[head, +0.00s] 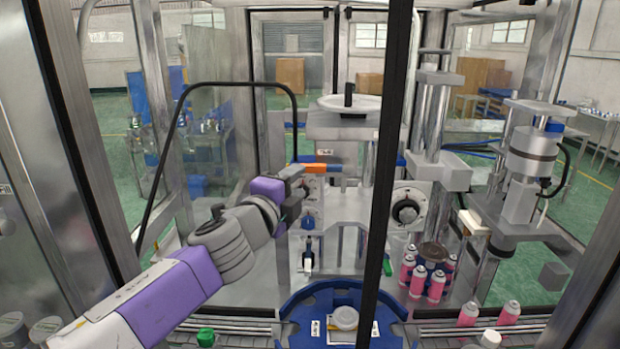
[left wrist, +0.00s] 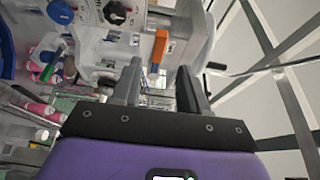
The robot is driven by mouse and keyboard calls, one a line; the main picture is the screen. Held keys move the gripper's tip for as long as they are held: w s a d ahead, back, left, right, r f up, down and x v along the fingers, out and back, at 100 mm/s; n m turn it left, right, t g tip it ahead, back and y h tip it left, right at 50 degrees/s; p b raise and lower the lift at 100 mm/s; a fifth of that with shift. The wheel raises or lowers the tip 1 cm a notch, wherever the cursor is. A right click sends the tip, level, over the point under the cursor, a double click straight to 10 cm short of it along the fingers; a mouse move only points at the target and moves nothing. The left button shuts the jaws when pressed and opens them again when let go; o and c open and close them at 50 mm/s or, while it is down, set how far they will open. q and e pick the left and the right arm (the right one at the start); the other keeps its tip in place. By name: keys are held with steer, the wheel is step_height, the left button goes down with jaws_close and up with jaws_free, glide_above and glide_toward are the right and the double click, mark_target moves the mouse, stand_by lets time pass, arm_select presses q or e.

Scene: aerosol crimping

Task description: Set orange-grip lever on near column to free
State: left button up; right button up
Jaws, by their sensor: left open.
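The orange-grip lever (head: 310,168) lies roughly level in the head view, at the middle of the machine just above a panel with knobs. In the left wrist view its orange grip (left wrist: 160,46) stands out just beyond the fingertips, roughly in line with the gap between them. My left gripper (head: 300,182) is open, with its fingers close to the lever in the head view. In the left wrist view the two fingers (left wrist: 160,68) are apart with nothing between them. I cannot tell whether the fingers touch the grip. My right gripper is not in view.
A dark post (head: 386,170) crosses the head view right of the lever. A black hoop-shaped bar (head: 230,84) stands left of it. Pink cans (head: 437,285) surround a column at right. A blue rotary table (head: 300,309) is in front. A dial (head: 406,211) sits right.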

mark_target(311, 170)
arm_select(q)
steer(key=p+x, duration=0.2)
steer(key=x, duration=0.5)
steer(key=shift+w, duration=0.2)
jaws_close()
steer(key=shift+f, duration=0.1)
